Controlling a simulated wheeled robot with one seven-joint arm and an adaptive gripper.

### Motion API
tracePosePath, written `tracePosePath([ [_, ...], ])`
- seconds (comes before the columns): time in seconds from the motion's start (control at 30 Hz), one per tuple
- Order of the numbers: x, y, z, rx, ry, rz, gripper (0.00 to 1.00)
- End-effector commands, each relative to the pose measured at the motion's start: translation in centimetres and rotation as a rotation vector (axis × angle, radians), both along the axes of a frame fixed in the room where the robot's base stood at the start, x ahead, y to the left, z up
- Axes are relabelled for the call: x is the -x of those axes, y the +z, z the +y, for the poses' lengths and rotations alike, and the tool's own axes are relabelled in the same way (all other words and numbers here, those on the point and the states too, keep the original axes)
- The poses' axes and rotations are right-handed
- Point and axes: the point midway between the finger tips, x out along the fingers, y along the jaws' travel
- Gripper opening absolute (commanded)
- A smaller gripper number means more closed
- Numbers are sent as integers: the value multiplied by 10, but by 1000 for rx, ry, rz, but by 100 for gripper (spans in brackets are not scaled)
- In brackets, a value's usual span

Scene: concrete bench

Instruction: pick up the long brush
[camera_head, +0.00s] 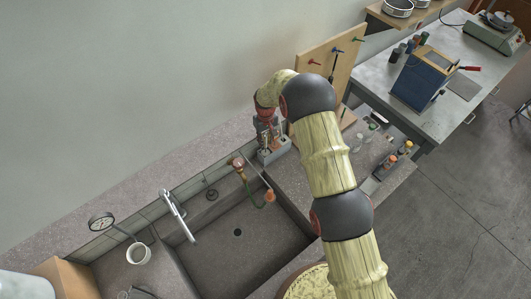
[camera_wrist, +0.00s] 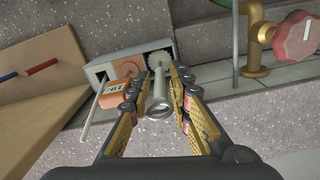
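A grey holder box (camera_head: 273,154) stands at the sink's back right corner, below my gripper (camera_head: 267,128). In the wrist view, a pale metal handle with a round end (camera_wrist: 160,104) points up toward the camera, with a toothed or bristled disc (camera_wrist: 160,60) at its far end by the holder; it seems to be the long brush. My gripper (camera_wrist: 160,98) is open, with one finger on each side of this handle. Small gaps seem to show beside it. In the head view the arm and gripper hide much of the brush.
In the wrist view, an orange item marked 19 (camera_wrist: 113,95) and a thin white rod (camera_wrist: 97,112) stand close to the left finger. A brass tap with a red knob (camera_wrist: 296,38) is at right. A wooden board (camera_head: 333,62) rises behind the holder; the sink (camera_head: 238,232) lies in front.

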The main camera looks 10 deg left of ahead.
Motion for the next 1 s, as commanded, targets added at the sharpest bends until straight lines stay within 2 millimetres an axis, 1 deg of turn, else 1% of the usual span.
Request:
tracePosePath([
  [0.1,0,-7,0,1,0,1,20],
  [0.33,0,-8,0,0,0,0,20],
  [0.7,0,-7,0,0,0,0,0],
  [1.0,0,-7,0,-1,0,-1,0],
])
